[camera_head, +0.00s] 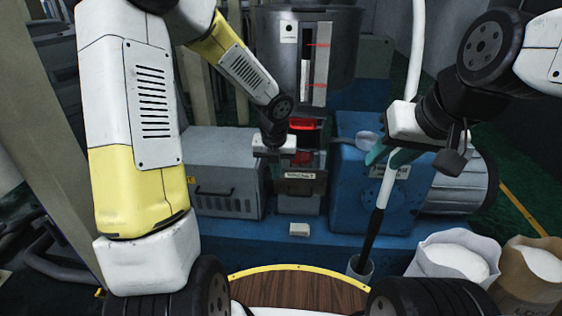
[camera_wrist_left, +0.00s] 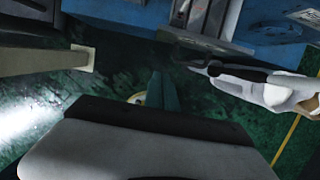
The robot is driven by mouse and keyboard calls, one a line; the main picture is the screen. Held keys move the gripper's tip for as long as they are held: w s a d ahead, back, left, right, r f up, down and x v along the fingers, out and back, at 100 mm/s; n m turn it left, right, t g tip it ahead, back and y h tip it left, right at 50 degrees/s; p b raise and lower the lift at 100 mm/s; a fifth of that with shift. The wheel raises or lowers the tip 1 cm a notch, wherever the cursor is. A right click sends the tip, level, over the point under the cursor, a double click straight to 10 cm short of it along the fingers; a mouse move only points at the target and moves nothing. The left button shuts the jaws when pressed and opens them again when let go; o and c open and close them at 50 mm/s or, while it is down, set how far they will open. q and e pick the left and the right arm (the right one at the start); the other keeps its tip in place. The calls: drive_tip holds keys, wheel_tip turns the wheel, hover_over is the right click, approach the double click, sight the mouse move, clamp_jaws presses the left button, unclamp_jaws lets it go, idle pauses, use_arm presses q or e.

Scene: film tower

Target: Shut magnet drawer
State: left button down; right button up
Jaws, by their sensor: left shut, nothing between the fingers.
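The magnet drawer appears to be the grey unit with a small label plate (camera_head: 300,176), below a red-lit slot in the middle of the machine. My left gripper (camera_head: 272,157) is in front of it, at its upper left, and partly covers it. I cannot tell how far the drawer stands out or whether they touch. In the left wrist view the teal fingers (camera_wrist_left: 156,90) are together and empty. My right gripper (camera_head: 390,158) is around a white pole with a black lower part (camera_head: 374,230), its teal fingers closed at the pole.
A grey vented box (camera_head: 222,165) stands left of the drawer and a blue housing (camera_head: 350,195) right of it. A steel drum (camera_head: 335,60) is above. A small white block (camera_head: 299,230) lies on the blue base. Two open sacks (camera_head: 455,262) stand at right front.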

use_arm(q)
drive_tip(key=w+f, duration=0.6)
drive_tip(key=f, duration=0.2)
idle(0.4)
